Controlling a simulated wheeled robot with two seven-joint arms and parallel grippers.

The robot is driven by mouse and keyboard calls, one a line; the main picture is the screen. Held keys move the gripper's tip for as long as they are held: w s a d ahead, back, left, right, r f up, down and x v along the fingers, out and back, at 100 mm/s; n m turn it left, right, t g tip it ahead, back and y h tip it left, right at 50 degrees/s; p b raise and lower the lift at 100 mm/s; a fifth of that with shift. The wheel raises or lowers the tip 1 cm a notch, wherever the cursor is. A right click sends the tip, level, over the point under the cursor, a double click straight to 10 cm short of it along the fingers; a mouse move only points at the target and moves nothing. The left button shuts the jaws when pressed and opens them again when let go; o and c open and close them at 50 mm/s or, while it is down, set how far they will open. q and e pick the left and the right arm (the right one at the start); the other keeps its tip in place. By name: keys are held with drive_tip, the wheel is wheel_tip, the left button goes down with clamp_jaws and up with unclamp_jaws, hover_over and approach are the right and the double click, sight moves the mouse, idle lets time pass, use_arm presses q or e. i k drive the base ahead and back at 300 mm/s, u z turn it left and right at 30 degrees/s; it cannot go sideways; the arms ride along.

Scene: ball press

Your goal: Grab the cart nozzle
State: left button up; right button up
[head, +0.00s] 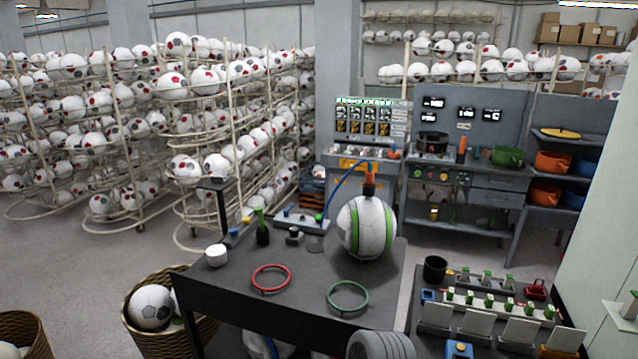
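A white ball with green stripes (366,228) sits on the dark table (228,290). An orange nozzle-like piece (369,184) stands upright at the top of the ball; I cannot tell whether it is seated in it. A thin blue hose (341,182) arcs up from a small grey device with a green knob (301,218) toward the grey machine cart (357,165) behind. Another small orange piece (395,152) is at the cart's right top edge. I cannot tell which orange piece is the cart nozzle.
A tray of small tools (437,333) stands right. A wicker basket (150,338) with a ball is left. Ball racks fill the back.

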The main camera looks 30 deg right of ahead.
sight(369, 186)
drive_tip(key=u, duration=0.9)
drive_tip(key=i, duration=0.8)
drive_tip(key=z, duration=2.85)
